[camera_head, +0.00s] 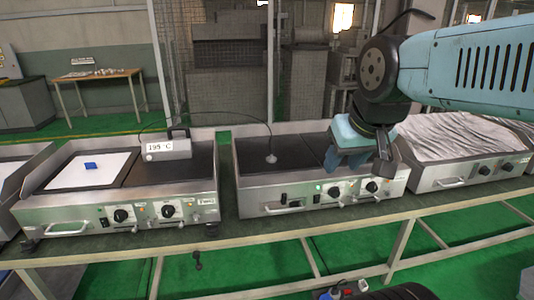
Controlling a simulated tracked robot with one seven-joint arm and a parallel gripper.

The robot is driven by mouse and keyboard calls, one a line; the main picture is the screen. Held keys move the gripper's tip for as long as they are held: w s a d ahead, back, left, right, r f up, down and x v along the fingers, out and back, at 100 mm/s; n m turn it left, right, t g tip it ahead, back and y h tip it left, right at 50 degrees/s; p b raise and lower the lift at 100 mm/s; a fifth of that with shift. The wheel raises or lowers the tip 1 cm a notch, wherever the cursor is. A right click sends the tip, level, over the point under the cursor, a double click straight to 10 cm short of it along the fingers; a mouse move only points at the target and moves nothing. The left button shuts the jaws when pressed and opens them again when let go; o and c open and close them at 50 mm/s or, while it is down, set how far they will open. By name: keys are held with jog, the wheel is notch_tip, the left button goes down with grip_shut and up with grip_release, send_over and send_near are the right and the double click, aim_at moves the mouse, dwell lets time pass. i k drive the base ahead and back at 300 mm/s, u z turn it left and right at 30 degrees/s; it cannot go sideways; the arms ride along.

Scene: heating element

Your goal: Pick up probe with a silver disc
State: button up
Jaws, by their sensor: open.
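The probe with a silver disc (271,158) stands on the dark left plate of the middle griddle (322,200), disc down. A thin dark cable runs from its top, arching left to a grey thermometer box (166,147) whose display reads 195 °C. My gripper (358,163) hangs over the right part of the same griddle, to the right of the probe and apart from it. It is open, with nothing seen between its fingers. My gripper and wrist hide part of the griddle's right plate.
The left griddle (120,216) carries the thermometer box, plus a white sheet (92,170) with a blue block (90,165). A third griddle (455,137), silvery on top, stands right. Raised metal walls edge the griddles on a long table (270,232). Wire mesh stands behind.

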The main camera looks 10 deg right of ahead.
aim_at(271, 159)
jog(key=u, duration=0.05)
jog(key=i, duration=0.9)
jog(key=z, duration=0.05)
